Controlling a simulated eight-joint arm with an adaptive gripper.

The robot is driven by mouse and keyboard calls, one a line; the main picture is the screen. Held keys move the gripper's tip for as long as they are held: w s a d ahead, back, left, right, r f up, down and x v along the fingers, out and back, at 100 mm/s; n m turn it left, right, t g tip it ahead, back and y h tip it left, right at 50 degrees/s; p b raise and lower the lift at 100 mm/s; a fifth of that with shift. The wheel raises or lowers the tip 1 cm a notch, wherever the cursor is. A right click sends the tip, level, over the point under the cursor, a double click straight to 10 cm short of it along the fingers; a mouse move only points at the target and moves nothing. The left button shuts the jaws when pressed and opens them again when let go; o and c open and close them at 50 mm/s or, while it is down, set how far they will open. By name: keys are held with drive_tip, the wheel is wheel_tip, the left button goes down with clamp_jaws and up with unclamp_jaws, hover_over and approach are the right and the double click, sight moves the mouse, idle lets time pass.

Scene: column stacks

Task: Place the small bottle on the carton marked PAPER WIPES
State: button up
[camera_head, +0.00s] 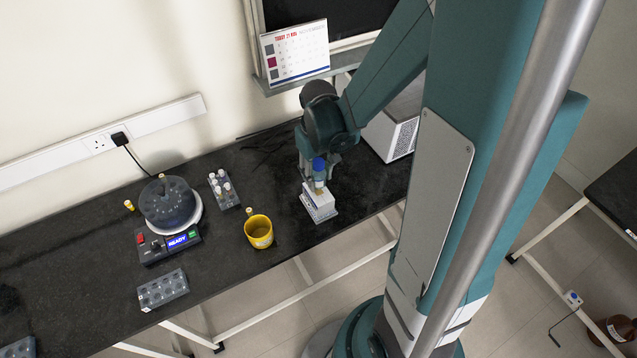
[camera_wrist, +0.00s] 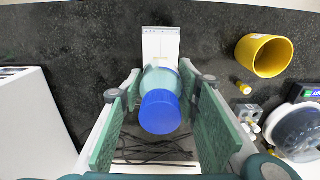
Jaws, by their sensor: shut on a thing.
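The small bottle has a blue cap (camera_head: 319,164) and a pale, see-through body. In the wrist view its blue cap (camera_wrist: 160,112) faces the camera and its body (camera_wrist: 161,79) sits between the fingertips. My gripper (camera_head: 314,178) is shut on the bottle and holds it upright; it also shows in the wrist view (camera_wrist: 160,82). A white carton (camera_head: 321,208) stands on the black bench directly below the bottle, and it also shows in the wrist view (camera_wrist: 160,42). I cannot tell whether the bottle's base touches the carton's top. The carton's marking is not readable.
A yellow cup (camera_head: 258,232) stands left of the carton. Further left are a rack with white-capped vials (camera_head: 224,190), a round device reading READY (camera_head: 170,205) and a grey block with holes (camera_head: 163,289). A white box (camera_head: 397,130) stands behind right. The bench's front edge is close to the carton.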

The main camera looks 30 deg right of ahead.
sight(318, 162)
drive_tip(key=shift+f, duration=2.05)
drive_tip(key=shift+f+b, duration=0.15)
drive_tip(key=shift+b, duration=0.25)
drive_tip(key=o, duration=1)
drive_tip(key=shift+r, duration=0.25)
drive_tip(key=shift+r+p, duration=0.8)
drive_tip(key=shift+r, duration=5.1)
drive_tip(key=shift+a+r, duration=0.1)
drive_tip(key=shift+r, duration=0.05)
